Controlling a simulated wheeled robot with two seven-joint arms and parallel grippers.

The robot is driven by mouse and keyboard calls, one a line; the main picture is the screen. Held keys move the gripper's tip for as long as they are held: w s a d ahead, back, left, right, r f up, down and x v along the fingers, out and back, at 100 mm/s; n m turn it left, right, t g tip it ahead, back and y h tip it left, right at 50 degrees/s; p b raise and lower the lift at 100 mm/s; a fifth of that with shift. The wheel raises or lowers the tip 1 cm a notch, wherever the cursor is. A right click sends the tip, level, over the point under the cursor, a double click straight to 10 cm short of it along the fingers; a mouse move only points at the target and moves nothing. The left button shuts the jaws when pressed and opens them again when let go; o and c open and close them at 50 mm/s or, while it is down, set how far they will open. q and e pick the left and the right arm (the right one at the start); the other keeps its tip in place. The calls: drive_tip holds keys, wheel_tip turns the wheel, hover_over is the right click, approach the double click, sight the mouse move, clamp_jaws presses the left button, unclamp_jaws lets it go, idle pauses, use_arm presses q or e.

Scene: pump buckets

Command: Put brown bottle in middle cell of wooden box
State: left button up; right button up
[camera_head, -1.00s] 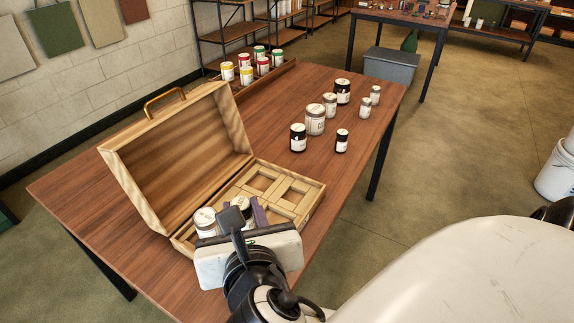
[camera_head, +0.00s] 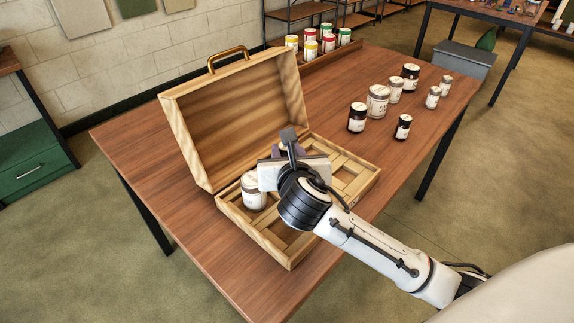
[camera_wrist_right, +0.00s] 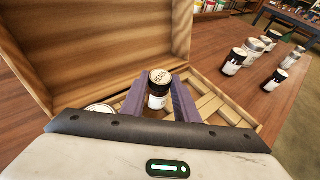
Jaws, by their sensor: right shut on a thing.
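The wooden box (camera_head: 262,235) stands open on the table with its lid (camera_head: 235,110) raised at the back. My right gripper (camera_head: 290,152) is over the box's middle part and hides much of that part in the head view. In the right wrist view its purple fingers (camera_wrist_right: 158,100) are shut on the brown bottle (camera_wrist_right: 159,88). The bottle is upright, with a dark cap rim, a pale top and a white label. I cannot tell whether its base touches the box floor. A pale-lidded jar (camera_head: 253,190) is in the box to the left of the gripper. My left gripper is not in view.
Several dark bottles (camera_head: 357,118) and pale-lidded jars (camera_head: 377,101) stand on the table right of the box. A wooden tray (camera_head: 318,60) of coloured cans is at the back. The table front (camera_head: 215,245) left of the box is clear.

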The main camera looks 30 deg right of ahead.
drive_tip(key=shift+f+b, duration=0.3)
drive_tip(key=shift+f, duration=1.35)
drive_tip(key=shift+f, duration=0.1)
drive_tip(key=o, duration=1.1)
drive_tip(key=shift+f, duration=0.1)
drive_tip(key=shift+s+a+r, duration=0.15)
drive_tip(key=shift+s+r, duration=0.15)
drive_tip(key=shift+r, duration=0.05)
drive_tip(key=p+v, duration=0.1)
drive_tip(key=v, duration=1)
drive_tip(key=shift+s+p, duration=0.15)
drive_tip(key=shift+p, duration=0.15)
drive_tip(key=shift+a, duration=0.1)
